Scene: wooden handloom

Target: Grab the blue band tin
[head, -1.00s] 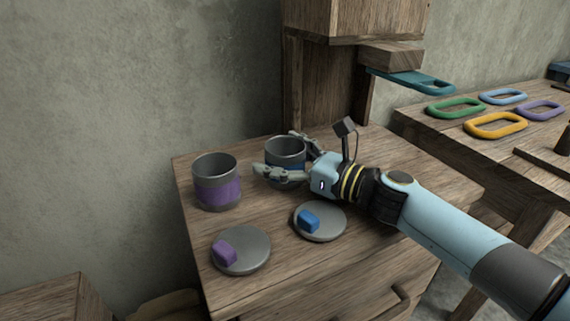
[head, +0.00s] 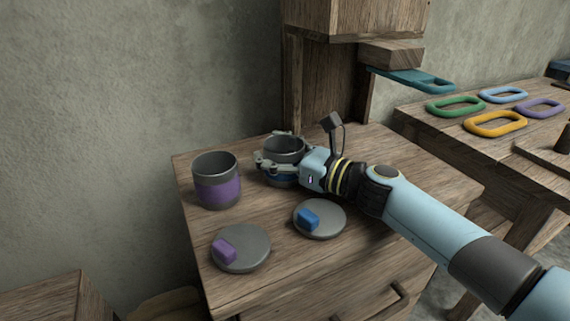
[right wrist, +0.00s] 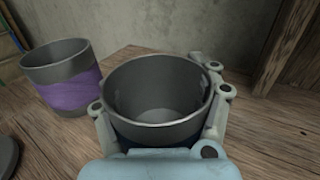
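The blue band tin (head: 284,147) is an open grey metal tin standing upright on the wooden cabinet top. Part of its blue band shows below the fingers in the head view. My right gripper (head: 270,150) reaches it from the right, its fingers closed around the sides. In the right wrist view the tin (right wrist: 155,95) is empty, with a finger against each side; most of its band is hidden by the gripper. My left gripper is in neither view.
A purple band tin (head: 217,182) stands close on the left. Two grey lids lie in front, one with a blue knob (head: 325,225), one with a purple knob (head: 248,252). A wooden post (head: 325,85) rises behind. Coloured rings (head: 495,125) lie on a bench at right.

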